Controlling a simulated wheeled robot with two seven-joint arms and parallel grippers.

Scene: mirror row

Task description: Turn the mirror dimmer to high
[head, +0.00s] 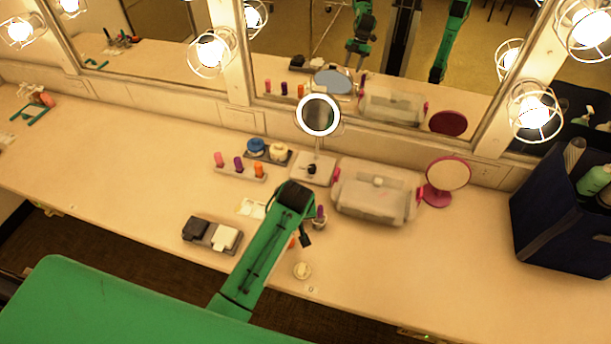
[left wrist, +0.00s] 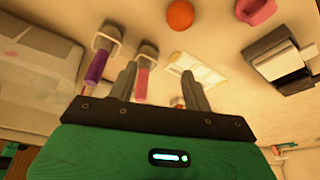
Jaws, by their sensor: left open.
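A round mirror with a lit ring (head: 318,115) stands on a pale square base (head: 306,176) that carries a small dark knob (head: 312,169). I cannot tell from the pictures which knob is the dimmer. My left arm reaches over the counter from the lower left, its wrist in front of the lit mirror's base; its jaws are mostly hidden in the head view. In the left wrist view the left gripper (left wrist: 159,72) is open, its fingers apart, with a pink-tipped item (left wrist: 142,80) seen beyond them. My right gripper is not in view.
A clear case (head: 374,192) and a magenta-framed mirror (head: 447,174) stand right of the lit mirror. A dark blue bin (head: 560,220) stands at far right. A lipstick rack (head: 240,172) and a black-and-white pair of boxes (head: 211,235) lie left. The counter's left part is mostly clear.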

